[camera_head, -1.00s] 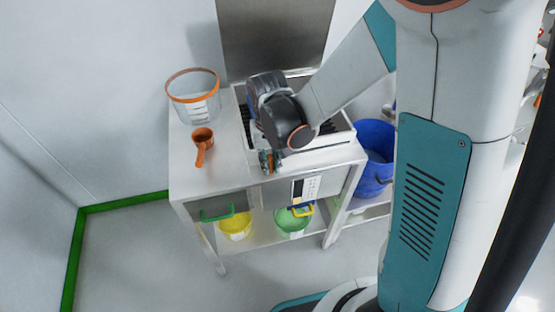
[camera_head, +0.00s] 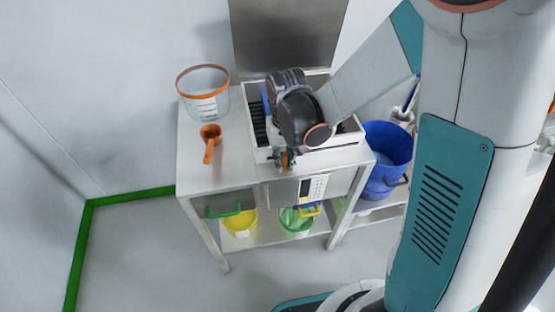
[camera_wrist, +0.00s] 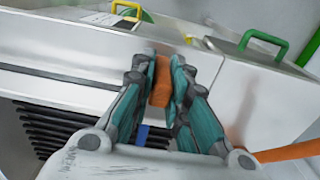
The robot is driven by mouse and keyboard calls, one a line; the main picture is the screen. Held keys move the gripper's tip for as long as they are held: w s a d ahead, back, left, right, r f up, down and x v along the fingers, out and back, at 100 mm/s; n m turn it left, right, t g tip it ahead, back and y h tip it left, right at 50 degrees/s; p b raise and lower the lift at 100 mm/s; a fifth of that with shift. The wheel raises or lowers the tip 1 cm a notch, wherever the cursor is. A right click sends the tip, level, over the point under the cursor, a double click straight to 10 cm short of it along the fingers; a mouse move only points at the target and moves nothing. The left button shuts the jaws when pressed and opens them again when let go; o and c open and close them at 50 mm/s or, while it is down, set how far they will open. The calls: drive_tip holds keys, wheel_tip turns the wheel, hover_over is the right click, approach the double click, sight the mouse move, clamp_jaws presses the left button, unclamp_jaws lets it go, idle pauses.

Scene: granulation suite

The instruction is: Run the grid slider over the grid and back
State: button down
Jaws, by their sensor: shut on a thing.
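My gripper (camera_head: 281,160) is at the front edge of the white-framed machine on the steel table. In the wrist view, my gripper (camera_wrist: 160,85) is shut on an orange handle (camera_wrist: 161,82), which I take to be the grid slider's. A blue part (camera_wrist: 142,134) shows just behind the handle, between the fingers. The grid (camera_wrist: 55,128) shows as black bars inside the frame, left of the fingers. In the head view the grid (camera_head: 258,122) shows at the left of the frame; my arm hides its middle and most of the slider.
A blue bucket (camera_head: 385,165) stands at the right. Yellow (camera_head: 240,223) and green (camera_head: 297,222) buckets sit on the lower shelf.

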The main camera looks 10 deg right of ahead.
drive_tip(key=shift+w+d+b, duration=0.2)
drive_tip(key=shift+d+b, duration=0.1)
drive_tip(key=shift+d, duration=5.25)
drive_tip(key=shift+w+d+b, duration=0.2)
drive_tip(key=shift+d+b, duration=0.15)
drive_tip(key=shift+d, duration=5.75)
drive_tip(key=c, duration=1.5)
unclamp_jaws()
wheel_tip(320, 180, up, 12)
